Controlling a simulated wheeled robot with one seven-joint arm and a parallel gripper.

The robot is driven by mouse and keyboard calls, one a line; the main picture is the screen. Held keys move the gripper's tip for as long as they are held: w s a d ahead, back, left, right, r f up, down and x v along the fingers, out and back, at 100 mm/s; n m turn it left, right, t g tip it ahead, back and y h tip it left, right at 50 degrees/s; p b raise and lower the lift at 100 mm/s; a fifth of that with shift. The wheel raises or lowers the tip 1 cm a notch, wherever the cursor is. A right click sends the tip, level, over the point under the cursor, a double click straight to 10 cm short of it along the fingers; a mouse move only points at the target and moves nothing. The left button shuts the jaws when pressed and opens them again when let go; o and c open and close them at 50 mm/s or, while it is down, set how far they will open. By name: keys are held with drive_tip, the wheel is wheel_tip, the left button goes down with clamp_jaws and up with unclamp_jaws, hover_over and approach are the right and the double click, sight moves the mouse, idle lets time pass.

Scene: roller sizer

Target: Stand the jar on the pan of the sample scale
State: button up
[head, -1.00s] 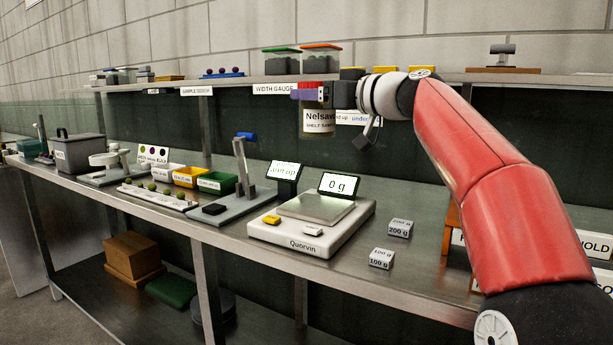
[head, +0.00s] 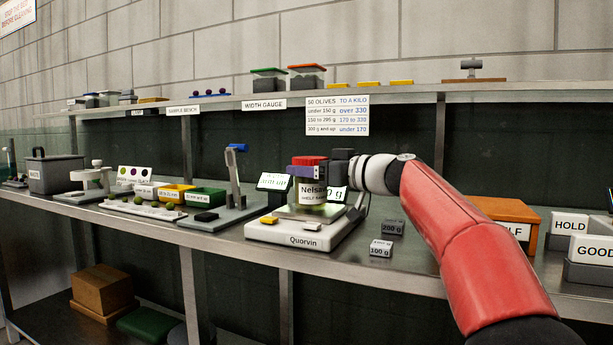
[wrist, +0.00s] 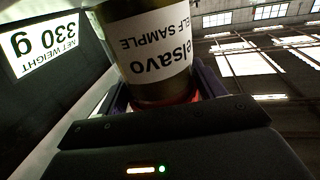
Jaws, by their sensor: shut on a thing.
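The jar (head: 313,195), with a "Nelsavo shelf sample" label and a red top, is upright over the pan (head: 288,212) of the white Quorvin scale (head: 330,236). Its base looks to be on the pan, near the middle. My gripper (head: 308,171) is shut on the jar near its top, reaching in from the right. In the wrist view the jar (wrist: 150,50) sits between the fingers. The scale display (wrist: 42,40) there reads 330 g net weight; in the head view the jar partly covers it.
An orange stand (head: 503,212) is further right. A shelf (head: 400,88) runs above.

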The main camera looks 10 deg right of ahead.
drive_tip(key=shift+d+r, duration=0.1)
drive_tip(key=o, duration=1.3)
drive_tip(key=shift+r, duration=0.1)
drive_tip(key=b+v, duration=0.3)
drive_tip(key=v, duration=0.9)
